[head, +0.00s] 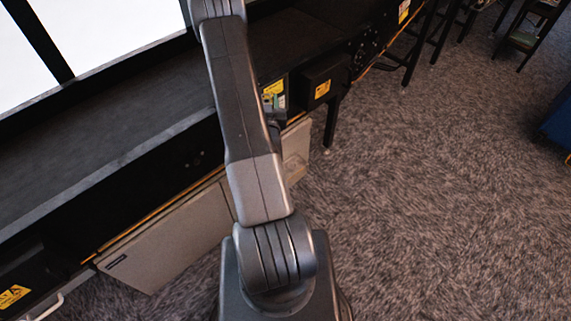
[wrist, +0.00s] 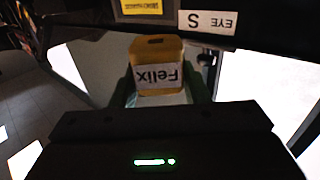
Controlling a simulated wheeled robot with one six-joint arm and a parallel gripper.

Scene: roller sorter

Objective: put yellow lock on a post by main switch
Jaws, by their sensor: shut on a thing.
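The yellow lock (wrist: 156,50) shows in the middle of the wrist view, with a white label reading "Felix" on its face. My gripper (wrist: 160,90) is shut on it, with a dark finger on each side of the lock. The lock's shackle cannot be made out. In the head view my arm reaches up over the machine, and the gripper and lock are out of that frame. I cannot make out the main switch or a post in either view.
The long dark roller sorter (head: 100,170) runs along the left in the head view. Black boxes with yellow warning labels (head: 322,89) sit on its side. In the wrist view a dark bar with a white label (wrist: 207,22) lies just beyond the lock. Carpet (head: 440,200) at right is open.

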